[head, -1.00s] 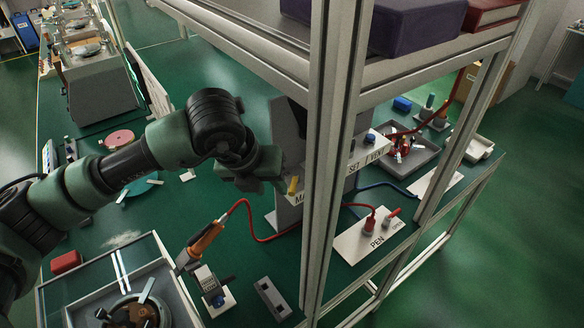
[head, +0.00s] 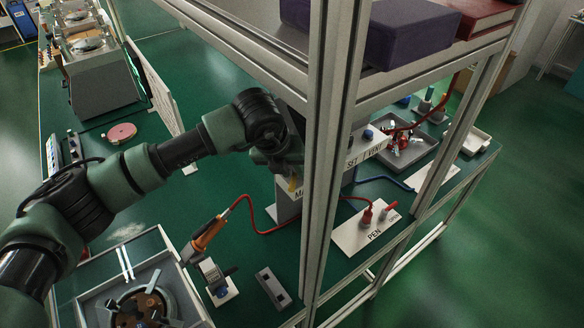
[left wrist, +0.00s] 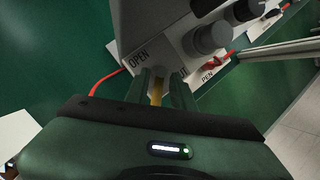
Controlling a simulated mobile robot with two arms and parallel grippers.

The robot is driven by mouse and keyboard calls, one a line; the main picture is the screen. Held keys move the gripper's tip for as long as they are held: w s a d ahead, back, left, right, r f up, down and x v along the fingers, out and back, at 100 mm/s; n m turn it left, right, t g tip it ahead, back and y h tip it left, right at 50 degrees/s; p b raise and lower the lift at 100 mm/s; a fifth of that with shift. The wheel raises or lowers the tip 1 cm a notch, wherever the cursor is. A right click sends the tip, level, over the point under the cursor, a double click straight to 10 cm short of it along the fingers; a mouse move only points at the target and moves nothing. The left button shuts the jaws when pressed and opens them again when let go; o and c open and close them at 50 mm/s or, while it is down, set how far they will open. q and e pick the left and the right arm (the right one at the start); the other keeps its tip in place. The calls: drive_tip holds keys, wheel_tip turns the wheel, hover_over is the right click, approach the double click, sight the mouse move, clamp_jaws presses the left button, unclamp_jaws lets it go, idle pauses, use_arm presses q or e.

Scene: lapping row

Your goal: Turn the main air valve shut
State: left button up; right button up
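The main air valve shows in the head view as a yellow handle (head: 293,183) at a grey upright box with a label plate (head: 299,194) starting "MA", partly hidden by the rack post. My left gripper (head: 289,172) is at this handle. In the left wrist view its two green fingers (left wrist: 160,88) stand close on both sides of the yellow handle (left wrist: 156,93) and look shut on it. The word OPEN (left wrist: 139,57) is on the grey box face to the left of the handle. My right gripper is in neither view.
A rack post (head: 335,150) stands just right of the valve, with a shelf bearing a purple box (head: 410,32) above. A red hose (head: 262,228) runs below to an orange-handled tool (head: 208,234). A PEN plate (head: 365,232) lies at right.

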use_arm(q)
clamp_jaws()
drive_tip(key=shift+d+f+n+b, duration=0.1)
drive_tip(key=shift+f+n+b, duration=0.15)
drive_tip(key=shift+b, duration=0.5)
drive_tip(key=n+y+b, duration=0.1)
drive_tip(key=n+b, duration=0.2)
drive_tip(key=b, duration=0.2)
drive_tip(key=d+n+t+y+b, duration=0.1)
drive_tip(key=n+y+b, duration=0.1)
drive_tip(key=b, duration=0.3)
drive_tip(key=shift+s+n, duration=0.1)
drive_tip(key=shift+n, duration=0.75)
drive_tip(key=shift+d+r+n+y+b, duration=0.15)
drive_tip(key=shift+n+y+b, duration=0.25)
drive_tip(key=shift+n+b, duration=0.75)
drive_tip(key=shift+o, duration=2.1)
unclamp_jaws()
